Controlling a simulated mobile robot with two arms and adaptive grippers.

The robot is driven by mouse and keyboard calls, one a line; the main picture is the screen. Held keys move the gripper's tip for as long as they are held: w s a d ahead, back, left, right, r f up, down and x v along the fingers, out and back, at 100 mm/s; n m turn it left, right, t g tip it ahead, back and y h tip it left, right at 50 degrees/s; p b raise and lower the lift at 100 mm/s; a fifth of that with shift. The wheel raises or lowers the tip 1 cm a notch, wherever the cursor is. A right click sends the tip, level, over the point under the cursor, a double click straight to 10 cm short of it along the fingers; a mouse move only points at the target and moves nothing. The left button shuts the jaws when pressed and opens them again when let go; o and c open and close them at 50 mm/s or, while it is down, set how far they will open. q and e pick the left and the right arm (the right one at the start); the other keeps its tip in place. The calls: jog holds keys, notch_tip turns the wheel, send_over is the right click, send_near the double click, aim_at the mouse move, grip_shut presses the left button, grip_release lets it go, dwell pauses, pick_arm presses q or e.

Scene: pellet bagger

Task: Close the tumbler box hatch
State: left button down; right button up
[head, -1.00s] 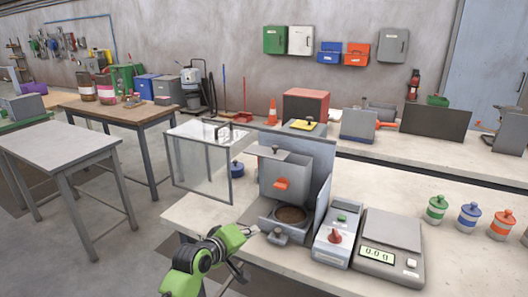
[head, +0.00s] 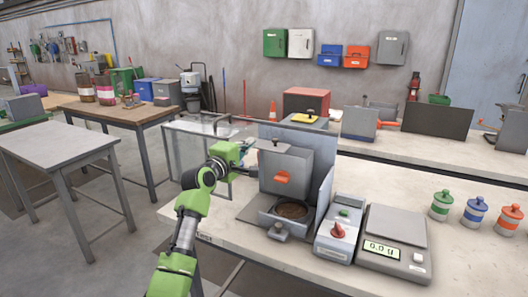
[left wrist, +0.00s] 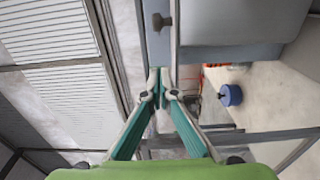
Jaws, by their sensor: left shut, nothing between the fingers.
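The bagger has a grey box (head: 300,165) with an orange handle (head: 282,177) and a dark top knob; it stands over a grey housing with a round brown-filled bowl (head: 292,210). A clear, grey-framed panel (head: 183,150) stands open on its left, partly hidden by my left arm. I cannot tell which of these is the tumbler box hatch. My left gripper (head: 250,171) is shut and empty, at the box's left side, near the panel. In the left wrist view its fingertips (left wrist: 160,76) meet below the knob (left wrist: 160,20); contact is unclear. The right gripper is out of view.
A control box with a red knob (head: 337,230) and a scale (head: 385,250) stand to the right. Several lidded jars (head: 474,212) are farther right. A blue-lidded jar (left wrist: 231,95) shows in the left wrist view. The bench front (head: 225,225) is mostly clear.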

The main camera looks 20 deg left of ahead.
aim_at(264, 148)
pick_arm(q)
jog(key=w+d, duration=0.2)
jog(key=d, duration=0.1)
jog(key=shift+w, duration=0.35)
jog(key=shift+d+r, duration=0.1)
jog(key=shift+d, duration=0.4)
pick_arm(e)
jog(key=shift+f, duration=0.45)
